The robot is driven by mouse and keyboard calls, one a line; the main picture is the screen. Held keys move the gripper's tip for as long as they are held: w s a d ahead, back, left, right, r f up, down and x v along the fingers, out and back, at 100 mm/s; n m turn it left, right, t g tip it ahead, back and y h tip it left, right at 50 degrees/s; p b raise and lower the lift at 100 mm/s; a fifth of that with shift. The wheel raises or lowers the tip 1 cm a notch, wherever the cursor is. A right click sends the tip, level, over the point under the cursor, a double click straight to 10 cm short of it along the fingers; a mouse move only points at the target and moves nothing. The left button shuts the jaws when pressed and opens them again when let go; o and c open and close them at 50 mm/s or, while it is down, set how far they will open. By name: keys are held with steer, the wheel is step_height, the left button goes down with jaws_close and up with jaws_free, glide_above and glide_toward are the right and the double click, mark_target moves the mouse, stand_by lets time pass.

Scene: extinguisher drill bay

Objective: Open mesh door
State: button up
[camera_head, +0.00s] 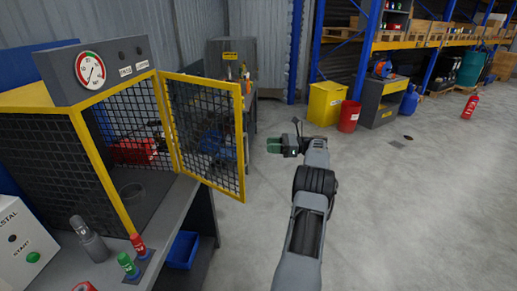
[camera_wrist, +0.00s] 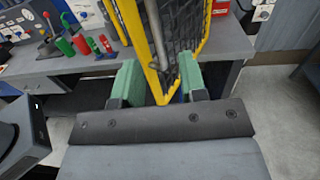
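The mesh door (camera_head: 205,130) has a yellow frame and dark wire mesh. It stands swung out from the yellow-framed cage (camera_head: 95,160), with the cage front open beside it. My gripper (camera_head: 277,146) is to the right of the door's free edge, with a gap between them in the head view. In the wrist view my gripper (camera_wrist: 159,80) has its two green pads spread apart with nothing clamped. The door's yellow frame (camera_wrist: 138,45) and a grey bar (camera_wrist: 155,35) show between and beyond the pads. Whether a pad touches the door cannot be told.
The cage stands on a grey bench with a gauge panel (camera_head: 95,70) on top. A grey bottle (camera_head: 90,240), red and green small items and a START box (camera_head: 20,245) are at the front left. A yellow cabinet (camera_head: 325,104) and red bin (camera_head: 349,116) stand behind.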

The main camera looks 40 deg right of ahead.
steer(key=shift+v, duration=2.1)
steer(key=shift+c, duration=0.5)
